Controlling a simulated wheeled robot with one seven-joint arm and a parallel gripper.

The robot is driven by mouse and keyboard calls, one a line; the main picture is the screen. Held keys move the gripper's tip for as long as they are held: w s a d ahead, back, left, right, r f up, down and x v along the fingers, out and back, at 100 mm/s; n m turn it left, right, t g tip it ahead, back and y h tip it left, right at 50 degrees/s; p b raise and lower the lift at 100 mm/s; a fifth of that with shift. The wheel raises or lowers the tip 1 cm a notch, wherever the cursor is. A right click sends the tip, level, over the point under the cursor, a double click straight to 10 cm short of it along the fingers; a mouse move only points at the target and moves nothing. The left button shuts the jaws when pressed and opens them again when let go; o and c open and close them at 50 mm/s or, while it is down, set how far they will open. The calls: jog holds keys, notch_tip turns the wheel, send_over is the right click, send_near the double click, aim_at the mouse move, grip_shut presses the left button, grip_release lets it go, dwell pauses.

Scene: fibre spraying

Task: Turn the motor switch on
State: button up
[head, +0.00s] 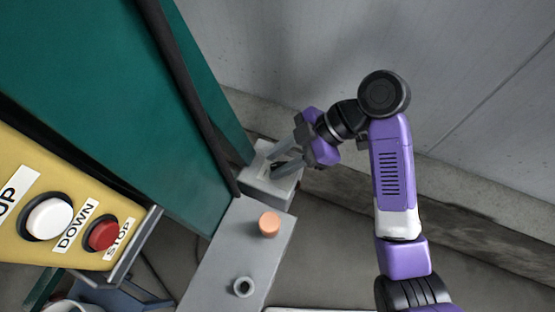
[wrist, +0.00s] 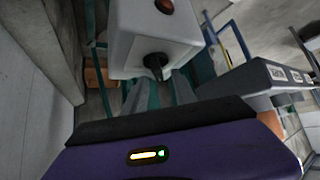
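A light grey switch box (wrist: 150,30) is at the top of the wrist view, with a black knob (wrist: 155,65) on the face toward me. The same box (head: 268,187) shows beside the green cabinet in the head view, its knob hidden there. My gripper (head: 275,163) is at this box, with its two grey fingers apart. In the wrist view the fingers lie below the knob, spread to either side of it. Whether they touch the knob I cannot tell.
A grey panel (head: 222,262) with an orange button (head: 269,224) stands close to the box. A green cabinet (head: 110,90) and a yellow panel (head: 75,232) with white and red buttons are at the left. A grey wall (head: 480,80) is behind my arm.

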jog(key=shift+a+f, duration=0.15)
jog(key=shift+a, duration=0.05)
grip_shut()
